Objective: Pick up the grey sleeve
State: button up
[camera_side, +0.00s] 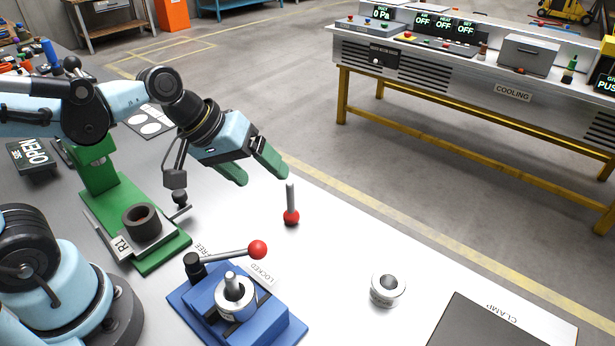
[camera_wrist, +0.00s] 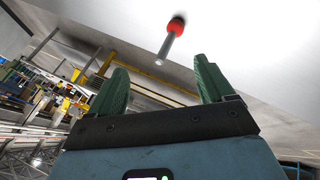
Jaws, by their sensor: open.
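A short grey metal sleeve (camera_side: 388,289) with a dark bore lies apart on the white tabletop at the right in the side view. A second silver ring-like part (camera_side: 235,296) sits around a post in the blue clamp fixture (camera_side: 275,328). My gripper (camera_side: 262,178) is open and empty, above the table's far edge and well to the upper left of the loose sleeve. Its two green fingers also show in the wrist view (camera_wrist: 160,66), with nothing between them. The sleeve is not seen in the wrist view.
A grey rod with a red ball at its base (camera_side: 291,216) stands close to my gripper. A green stand (camera_side: 165,258) carries a dark ring (camera_side: 142,221). A dark plate (camera_side: 480,330) lies at the front right.

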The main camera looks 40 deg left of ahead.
jog(key=w+d+f+n+g+h, duration=0.1)
jog(key=w+d+n+g+h, duration=0.15)
jog(key=d+n+h, duration=0.5)
jog(key=n+g+h, duration=0.3)
jog(key=n, duration=0.3)
send_over(375, 274)
jog(key=a, duration=0.5)
notch_tip(375, 274, down, 3)
jog(key=shift+d+f, duration=0.15)
jog(key=shift+f, duration=2.85)
jog(key=shift+d+f, duration=0.2)
jog(key=shift+f, duration=0.1)
jog(key=shift+x, duration=2.3)
jog(key=shift+r, duration=0.1)
jog(key=c, duration=1.4)
